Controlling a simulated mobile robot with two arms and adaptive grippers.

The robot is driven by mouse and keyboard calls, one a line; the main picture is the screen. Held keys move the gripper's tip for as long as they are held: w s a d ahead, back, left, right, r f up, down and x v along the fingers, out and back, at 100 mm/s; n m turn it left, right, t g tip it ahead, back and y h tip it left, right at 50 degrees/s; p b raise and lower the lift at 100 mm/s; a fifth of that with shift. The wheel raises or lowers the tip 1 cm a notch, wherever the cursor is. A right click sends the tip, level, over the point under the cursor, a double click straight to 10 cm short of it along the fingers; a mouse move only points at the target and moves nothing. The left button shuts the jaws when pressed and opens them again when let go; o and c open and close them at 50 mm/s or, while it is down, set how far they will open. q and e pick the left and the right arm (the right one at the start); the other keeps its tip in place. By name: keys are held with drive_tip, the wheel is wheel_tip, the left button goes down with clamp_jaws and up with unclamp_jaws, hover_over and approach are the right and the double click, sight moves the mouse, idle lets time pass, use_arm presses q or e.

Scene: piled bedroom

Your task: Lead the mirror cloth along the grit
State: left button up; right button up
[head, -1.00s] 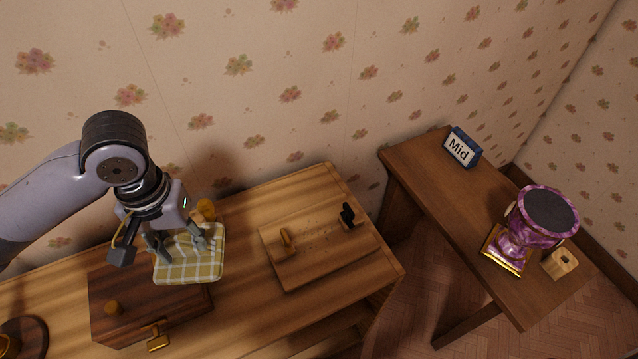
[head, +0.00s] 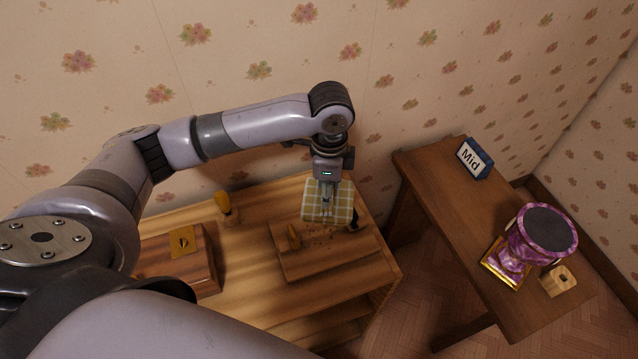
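The mirror cloth, a green-and-white checked square (head: 314,211), shows in the head view at the far edge of a wooden board (head: 300,270). My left gripper (head: 326,202) points down onto the cloth with its fingers close together and pinches it. The grit, small dark specks (head: 320,233), lies on the board just in front of the cloth. My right gripper is not in view.
A dark wooden box (head: 205,272) with a brass plate (head: 183,241) is at left, partly behind my arm. A yellow-handled tool (head: 224,205) stands behind it.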

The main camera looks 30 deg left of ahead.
sight(318, 191)
use_arm(q)
drive_tip(key=w+m, duration=0.1)
drive_tip(key=m, duration=0.1)
drive_tip(key=a+f+m+p, duration=0.1)
drive_tip(key=m, duration=0.1)
drive_tip(key=w+a+f+m+p, duration=0.1)
drive_tip(key=m, duration=0.1)
drive_tip(key=shift+w+f, duration=0.2)
drive_tip(key=shift+w, duration=0.1)
drive_tip(key=a+f+m, duration=0.1)
drive_tip(key=m, duration=0.1)
drive_tip(key=w+f+m, duration=0.1)
drive_tip(key=f+m, duration=0.1)
drive_tip(key=a+f+m+p, duration=0.1)
drive_tip(key=f+m, duration=0.1)
drive_tip(key=shift+w+a, duration=0.2)
drive_tip(key=shift+a, duration=0.1)
drive_tip(key=shift+f+m+b, duration=0.35)
drive_tip(key=shift+f+m, duration=0.05)
drive_tip(key=shift+f, duration=0.15)
